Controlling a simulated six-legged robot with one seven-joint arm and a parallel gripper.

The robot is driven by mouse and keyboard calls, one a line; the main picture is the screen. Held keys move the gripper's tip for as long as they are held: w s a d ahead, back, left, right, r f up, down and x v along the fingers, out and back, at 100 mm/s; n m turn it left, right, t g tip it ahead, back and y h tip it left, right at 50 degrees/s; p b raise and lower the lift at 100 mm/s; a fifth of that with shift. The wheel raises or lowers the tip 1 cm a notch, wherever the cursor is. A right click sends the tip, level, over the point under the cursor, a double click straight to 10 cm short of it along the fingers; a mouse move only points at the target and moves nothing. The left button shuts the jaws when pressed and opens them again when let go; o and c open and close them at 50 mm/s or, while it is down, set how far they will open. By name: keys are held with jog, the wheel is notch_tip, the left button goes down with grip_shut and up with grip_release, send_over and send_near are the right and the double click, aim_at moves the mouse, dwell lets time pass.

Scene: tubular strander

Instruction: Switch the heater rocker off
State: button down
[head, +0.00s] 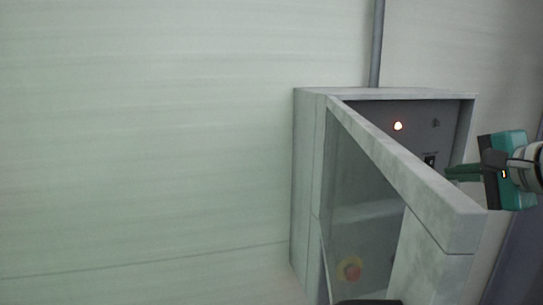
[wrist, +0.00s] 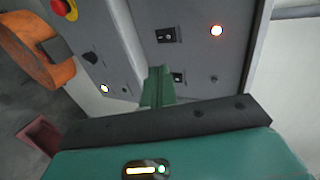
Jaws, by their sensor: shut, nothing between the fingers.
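Two dark rockers sit on the grey panel in the wrist view: one rocker (wrist: 168,35) near the lit lamp, and a second rocker (wrist: 178,77) close beside my fingertips. No readable label shows which is the heater rocker. The head view shows one rocker (head: 430,160) inside the box, just left of my gripper (head: 447,173). My gripper also shows in the wrist view (wrist: 158,73), its green fingers together and empty, pointing at the panel. The fingers partly overlap the second rocker's surroundings; I cannot tell whether they touch the panel.
The box's open door (head: 405,165) stands out in front of the panel, left of my gripper. A lit reddish-white lamp (wrist: 217,30) and a small dark knob (wrist: 213,79) are on the panel. A red button (wrist: 65,8) and orange object (wrist: 38,50) lie left.

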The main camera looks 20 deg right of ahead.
jog(key=r+x, duration=0.2)
jog(key=x, duration=1)
jog(key=shift+x, duration=0.8)
jog(key=shift+w+d+r, duration=0.1)
jog(key=shift+w+r+g, duration=0.15)
jog(key=shift+w+g, duration=0.2)
jog(key=shift+g, duration=0.05)
